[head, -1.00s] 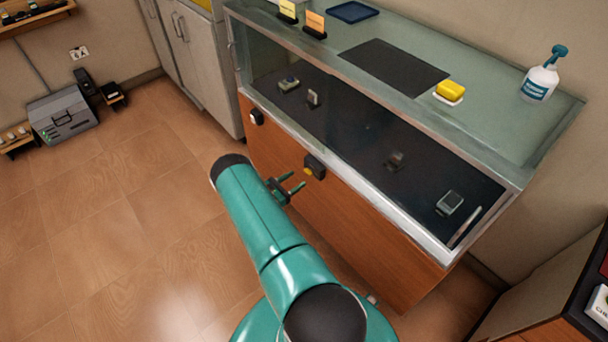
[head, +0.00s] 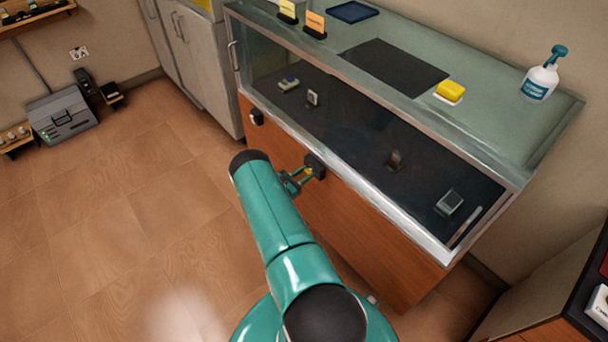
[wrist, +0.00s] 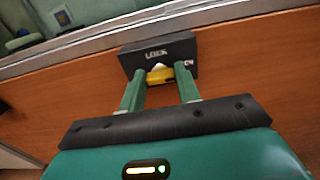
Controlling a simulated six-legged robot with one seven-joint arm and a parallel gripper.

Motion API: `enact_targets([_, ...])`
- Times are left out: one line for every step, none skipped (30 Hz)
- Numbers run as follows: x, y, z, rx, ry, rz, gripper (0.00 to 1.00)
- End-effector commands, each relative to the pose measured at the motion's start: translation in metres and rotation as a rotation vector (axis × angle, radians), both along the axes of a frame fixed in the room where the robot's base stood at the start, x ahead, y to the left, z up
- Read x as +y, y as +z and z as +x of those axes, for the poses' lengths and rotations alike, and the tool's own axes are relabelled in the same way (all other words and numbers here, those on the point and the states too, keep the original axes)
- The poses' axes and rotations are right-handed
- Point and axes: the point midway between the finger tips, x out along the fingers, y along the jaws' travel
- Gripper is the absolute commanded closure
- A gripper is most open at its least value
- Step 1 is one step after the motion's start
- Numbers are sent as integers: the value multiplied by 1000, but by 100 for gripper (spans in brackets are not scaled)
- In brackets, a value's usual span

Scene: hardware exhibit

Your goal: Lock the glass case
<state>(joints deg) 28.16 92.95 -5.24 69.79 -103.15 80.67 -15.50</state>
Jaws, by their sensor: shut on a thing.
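The glass case (head: 470,222) stands along the wall, with a glass top and front over a wooden base. A black lock block labelled "LOCK" (wrist: 182,48) is on the wooden front just below the metal rail; it also shows in the head view (head: 316,164). A yellow knob (wrist: 160,76) sticks out of the block, partly hidden by the fingers. My gripper (head: 306,173) is at the lock, its green fingers shut on the yellow knob. The wrist view shows the fingers (wrist: 162,82) on either side of it. The knob's exact turn is hard to tell.
A second black fitting (head: 257,117) is on the case front to the left. On top are a yellow sponge (head: 450,90), a spray bottle (head: 541,76), a dark mat (head: 394,67) and small signs (head: 315,22). Open floor lies to the left.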

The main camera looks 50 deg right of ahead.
Motion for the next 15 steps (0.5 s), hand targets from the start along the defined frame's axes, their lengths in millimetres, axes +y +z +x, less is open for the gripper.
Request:
enact_targets([0, 0, 0, 2, 0, 0, 90])
enact_targets([0, 0, 0, 3, 0, 1, 90])
enact_targets([0, 0, 0, 7, 0, 2, 90])
enact_targets([0, 0, 0, 11, 1, 1, 90])
enact_targets([0, 0, 0, 17, 1, 3, 90])
enact_targets([0, 0, 0, 26, 0, 4, 90])
enact_targets([0, 0, 0, 34, 0, 6, 90])
enact_targets([0, 0, 0, 42, 1, 7, 90])
enact_targets([1, 0, 1, 58, 2, 11, 90])
enact_targets([1, 0, 1, 71, 2, 14, 90])
enact_targets([0, 0, 1, 85, 2, 16, 90])
enact_targets([1, 0, 2, 107, 3, 21, 90])
enact_targets([1, 0, 2, 124, 3, 25, 90])
enact_targets([1, 0, 2, 143, 3, 29, 90])
enact_targets([1, 1, 2, 172, 3, 34, 90])
